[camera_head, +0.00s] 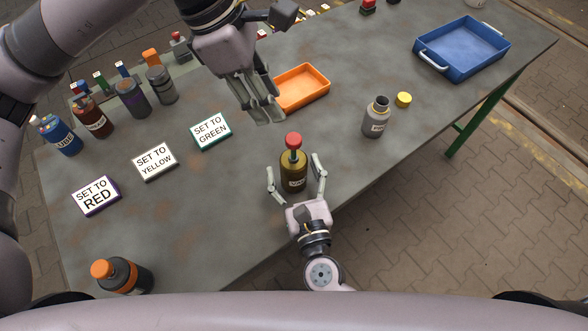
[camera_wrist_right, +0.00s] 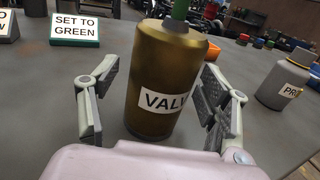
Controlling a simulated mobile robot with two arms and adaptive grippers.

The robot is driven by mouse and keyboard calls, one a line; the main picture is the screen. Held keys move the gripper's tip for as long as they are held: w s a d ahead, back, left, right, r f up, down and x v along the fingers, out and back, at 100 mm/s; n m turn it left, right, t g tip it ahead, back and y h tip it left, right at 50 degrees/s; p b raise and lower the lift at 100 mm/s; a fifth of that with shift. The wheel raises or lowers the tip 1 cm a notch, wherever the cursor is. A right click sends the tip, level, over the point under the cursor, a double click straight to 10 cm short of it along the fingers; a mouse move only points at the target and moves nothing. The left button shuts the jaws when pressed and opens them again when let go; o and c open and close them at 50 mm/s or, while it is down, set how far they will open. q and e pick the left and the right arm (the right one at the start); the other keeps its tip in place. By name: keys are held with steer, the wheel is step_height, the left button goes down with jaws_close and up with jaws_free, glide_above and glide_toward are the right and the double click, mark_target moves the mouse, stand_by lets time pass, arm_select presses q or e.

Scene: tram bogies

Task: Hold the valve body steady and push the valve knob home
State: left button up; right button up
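The valve body (camera_head: 294,172) is an olive-brown bottle shape with a white label, upright on the table. Its red valve knob (camera_head: 293,140) stands up on a stem at the top. In the right wrist view the valve body (camera_wrist_right: 165,75) fills the middle, with a green stem at the top edge; the knob is out of frame. My right gripper (camera_head: 297,178) is open around the body, one finger on each side. A gap shows at the left finger; the right finger is very near the body. My left gripper (camera_head: 268,116) is shut and empty, above and left of the knob.
An orange tray (camera_head: 318,96), a grey bottle (camera_head: 376,120) and a yellow cap (camera_head: 403,99) lie beyond. Signs for green (camera_head: 211,130), yellow (camera_head: 155,161) and red (camera_head: 96,195) stand left. A blue tray (camera_head: 474,50) is far right. An orange-capped bottle (camera_head: 130,277) stands near front left.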

mark_target(294, 138)
steer(key=c, duration=1.3)
arm_select(q)
steer(key=shift+o, duration=1.4)
steer(key=shift+d+r, duration=0.25)
steer(key=shift+d, duration=0.1)
steer(key=shift+o, duration=0.5)
steer(key=d+y, duration=0.1)
steer(key=d+r+m+y, duration=0.1)
steer(key=shift+d+r+y, duration=0.25)
steer(key=shift+d+y, duration=0.1)
steer(key=shift+y, duration=0.05)
arm_select(e)
steer(key=shift+d, duration=0.1)
arm_select(q)
steer(key=shift+y, duration=0.6)
steer(key=f, duration=1.1)
steer(key=shift+d+f, duration=0.15)
steer(key=shift+d, duration=0.15)
steer(key=shift+c, duration=0.5)
jaws_close()
